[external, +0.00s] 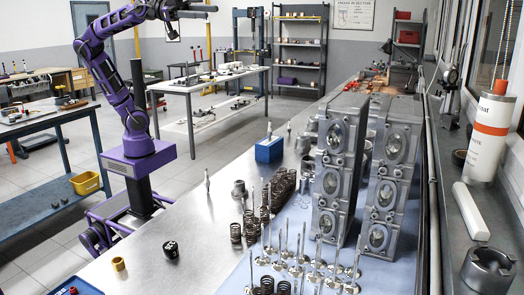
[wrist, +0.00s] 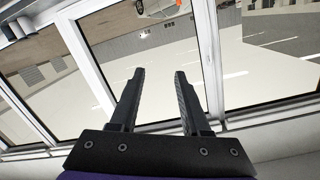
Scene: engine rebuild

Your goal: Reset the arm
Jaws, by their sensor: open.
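My purple arm stands on its column at the left of the external view and reaches up to the top edge. My gripper (external: 205,9) is at the top of that view, pointing right, high above the floor and away from the workbench. In the wrist view my gripper (wrist: 157,74) has its two dark fingers apart with nothing between them. Beyond the fingers are window panes with white frames. Part of the wrist is cut off by the top edge of the external view.
The metal workbench (external: 185,235) holds cylinder heads (external: 340,150), several valves, springs (external: 283,188) and a blue block (external: 269,150). A white-topped table (external: 215,78) stands behind. A blue bench (external: 45,125) with a yellow bin (external: 86,183) is at left. Air around the gripper looks clear.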

